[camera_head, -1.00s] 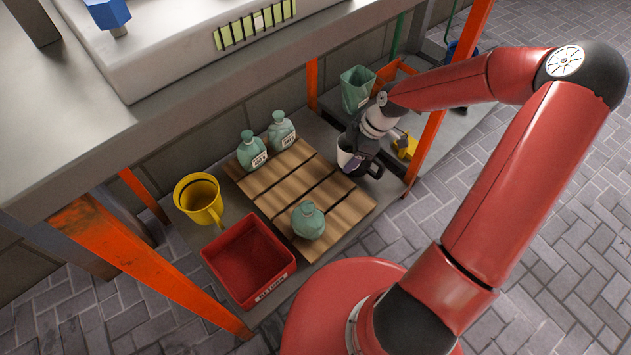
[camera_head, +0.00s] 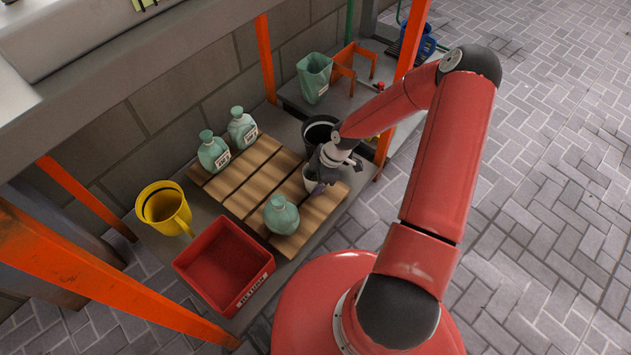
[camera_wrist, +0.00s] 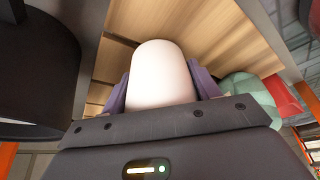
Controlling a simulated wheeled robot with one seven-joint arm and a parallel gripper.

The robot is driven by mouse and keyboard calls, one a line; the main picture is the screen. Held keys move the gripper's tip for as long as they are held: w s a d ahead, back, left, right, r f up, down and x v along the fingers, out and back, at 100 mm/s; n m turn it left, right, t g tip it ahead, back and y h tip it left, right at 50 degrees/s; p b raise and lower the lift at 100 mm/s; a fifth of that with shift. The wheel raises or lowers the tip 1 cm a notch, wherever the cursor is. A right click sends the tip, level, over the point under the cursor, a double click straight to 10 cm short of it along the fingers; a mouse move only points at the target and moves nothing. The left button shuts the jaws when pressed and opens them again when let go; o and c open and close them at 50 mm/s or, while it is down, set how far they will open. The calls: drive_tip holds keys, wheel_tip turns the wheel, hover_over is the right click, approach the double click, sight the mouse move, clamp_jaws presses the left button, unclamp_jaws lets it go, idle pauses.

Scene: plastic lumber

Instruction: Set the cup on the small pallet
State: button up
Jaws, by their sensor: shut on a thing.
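The small pallet (camera_head: 234,188) is made of light wooden slats and lies on the low shelf. My gripper (camera_head: 318,184) is at the pallet's right end, shut on a white cup (camera_head: 310,180). In the wrist view, the cup (camera_wrist: 162,75) sits between the two purple fingers of my gripper (camera_wrist: 162,92), with pallet boards (camera_wrist: 215,42) behind it. The cup is over the pallet's boards, but I cannot tell whether it touches them. My gripper hides part of the cup.
A black bucket (camera_head: 318,130) stands just behind my gripper. A yellow bucket (camera_head: 164,208) and red crate (camera_head: 222,264) are left. An orange post (camera_head: 403,75) rises to the right.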

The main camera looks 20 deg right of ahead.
drive_tip(key=shift+f, duration=0.35)
drive_tip(key=o, duration=1.1)
drive_tip(key=shift+f, duration=0.1)
